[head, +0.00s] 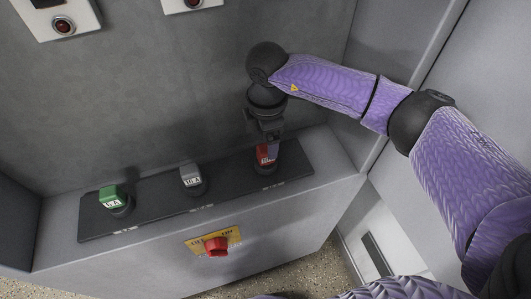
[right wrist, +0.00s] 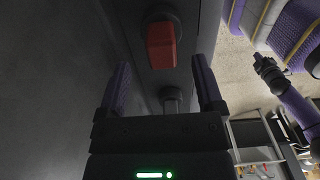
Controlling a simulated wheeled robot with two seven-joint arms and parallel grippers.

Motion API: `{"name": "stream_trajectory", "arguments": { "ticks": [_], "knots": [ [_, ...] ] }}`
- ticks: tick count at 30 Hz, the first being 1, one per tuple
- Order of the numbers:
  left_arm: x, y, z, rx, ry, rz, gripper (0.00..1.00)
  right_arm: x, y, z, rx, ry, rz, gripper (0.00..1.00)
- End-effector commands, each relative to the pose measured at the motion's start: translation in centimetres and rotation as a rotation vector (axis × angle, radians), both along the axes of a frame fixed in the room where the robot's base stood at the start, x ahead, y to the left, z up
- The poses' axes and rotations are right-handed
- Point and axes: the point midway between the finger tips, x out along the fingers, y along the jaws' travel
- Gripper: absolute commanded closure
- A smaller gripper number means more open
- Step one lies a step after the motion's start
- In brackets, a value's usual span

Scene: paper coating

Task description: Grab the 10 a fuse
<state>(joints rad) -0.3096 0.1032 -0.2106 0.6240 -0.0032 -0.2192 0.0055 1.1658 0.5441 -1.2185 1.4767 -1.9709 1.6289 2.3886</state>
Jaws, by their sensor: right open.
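The red fuse (head: 264,160) stands in the right-end holder of the dark strip; its label is too small to read with certainty. My right gripper (head: 268,148) reaches down from above right at the red fuse and partly hides it. In the right wrist view the gripper (right wrist: 160,64) is open, with its two purple fingers apart. The red fuse (right wrist: 162,46) shows ahead between the lines of the fingers, not gripped. A dark gripper end (right wrist: 268,70), seemingly my left one, shows at the right there; its jaws are unclear.
A green fuse (head: 111,197) and a grey fuse (head: 191,178) stand to the left on the dark strip (head: 150,206). A red knob (head: 216,246) on a yellow plate is on the front face below. A grey side wall (head: 405,60) stands at the right.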

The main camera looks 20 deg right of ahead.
Motion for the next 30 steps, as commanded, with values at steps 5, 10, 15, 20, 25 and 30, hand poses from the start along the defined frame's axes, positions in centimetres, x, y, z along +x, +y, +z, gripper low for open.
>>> {"name": "stream_trajectory", "arguments": {
  "ticks": [5, 10, 15, 20, 25, 30],
  "knots": [
    [-0.2, 0.1, -1.3, 0.0, 0.004, 0.0, 1.0, -0.2, 0.1, -3.7, 0.0, 0.004, 0.0, 0.15],
    [-0.1, 0.2, -1.1, 0.003, 0.003, -0.002, 1.0, -0.1, 0.2, -3.6, 0.001, 0.0, 0.001, 0.15],
    [-0.1, 0.2, -1.1, 0.003, 0.003, -0.002, 1.0, -0.1, 0.2, -3.6, 0.002, 0.001, 0.001, 0.44],
    [-0.1, 0.2, -1.1, 0.003, 0.003, -0.002, 1.0, -0.1, 0.2, -3.6, 0.002, 0.001, 0.001, 0.78],
    [-0.1, 0.3, -1.1, 0.004, 0.002, -0.002, 1.0, -0.1, 0.2, -3.6, 0.002, 0.001, 0.001, 1.0],
    [0.0, 0.3, -1.1, 0.003, 0.001, -0.001, 1.0, -0.1, 0.2, -3.6, 0.002, 0.001, 0.001, 1.0]
  ]
}}
